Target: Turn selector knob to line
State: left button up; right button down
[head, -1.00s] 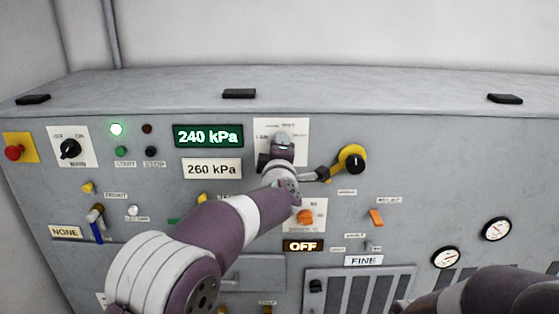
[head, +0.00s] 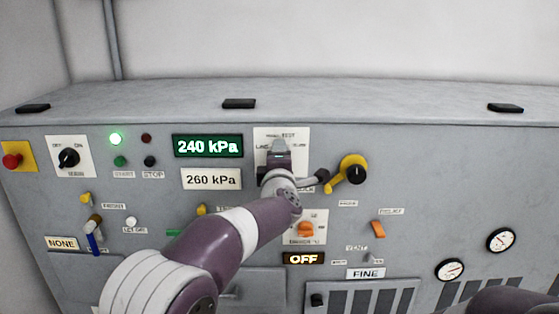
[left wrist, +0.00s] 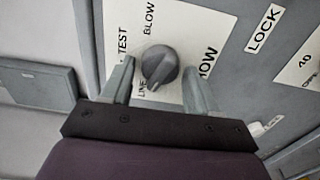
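The grey selector knob (left wrist: 160,64) is in the left wrist view, on a white plate (left wrist: 182,28) with TEST, BLOW and LINE labels and one partly hidden label ending in OW. A pale mark on the knob faces the lower side of the picture, close to the LINE label (left wrist: 142,89). My left gripper (left wrist: 159,72) is open, with one finger on each side of the knob and visible gaps to both. In the head view my left gripper (head: 281,146) covers the knob and much of its plate (head: 262,134). My right gripper is outside both views.
A yellow handle with a black hub (head: 354,169) is close to the right of my left wrist. An orange knob (head: 306,229) sits below it. A green 240 kPa display (head: 208,146) is to the left. My right arm shows at the lower right.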

pick_arm(q)
jog(key=shift+s, duration=0.1)
jog(key=s+b, duration=0.1)
jog(key=s, duration=1.1)
jog(key=shift+s, duration=0.25)
